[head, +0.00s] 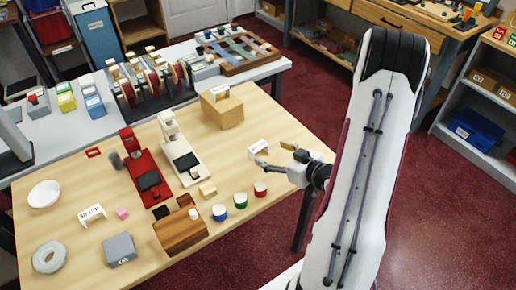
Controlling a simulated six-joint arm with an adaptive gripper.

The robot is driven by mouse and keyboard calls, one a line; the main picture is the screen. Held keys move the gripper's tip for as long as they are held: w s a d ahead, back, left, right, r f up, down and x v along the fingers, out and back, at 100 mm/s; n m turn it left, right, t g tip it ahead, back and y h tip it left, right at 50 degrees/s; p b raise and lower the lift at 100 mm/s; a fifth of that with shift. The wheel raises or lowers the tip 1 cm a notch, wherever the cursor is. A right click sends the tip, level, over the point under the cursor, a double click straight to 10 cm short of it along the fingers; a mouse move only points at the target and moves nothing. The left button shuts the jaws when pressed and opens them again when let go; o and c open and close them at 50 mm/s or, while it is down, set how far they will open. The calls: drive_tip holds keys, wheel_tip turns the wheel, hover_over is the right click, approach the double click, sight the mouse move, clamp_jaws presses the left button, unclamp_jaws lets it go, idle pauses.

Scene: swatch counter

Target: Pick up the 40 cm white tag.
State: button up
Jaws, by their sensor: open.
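Small white tags with dark print stand on the wooden table. One white tag (259,147) stands just beyond my gripper (274,154). Another white tag (92,213) stands at the left front, and a third white tag (219,91) is on the wooden box at the back. Their print is too small for me to tell which reads 40 cm. My gripper is open and empty above the table's right part, its fingers pointing left. The near tag shows behind the fingers; I cannot tell whether they touch it.
A red device (146,178) and a white device (183,157) stand mid-table. Green, blue and red-banded round pots (240,200) stand in front of my gripper. A wooden block (181,232), grey box (119,249), white bowl (44,194) and tape roll (48,257) occupy the front left.

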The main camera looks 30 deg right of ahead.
sight(261, 149)
drive_tip(key=shift+s+f, duration=0.1)
drive_tip(key=shift+s, duration=0.05)
idle(0.3)
drive_tip(key=shift+x, duration=1.3)
drive_tip(key=shift+a, duration=0.1)
drive_tip(key=shift+x, duration=2.65)
drive_tip(key=c, duration=0.9)
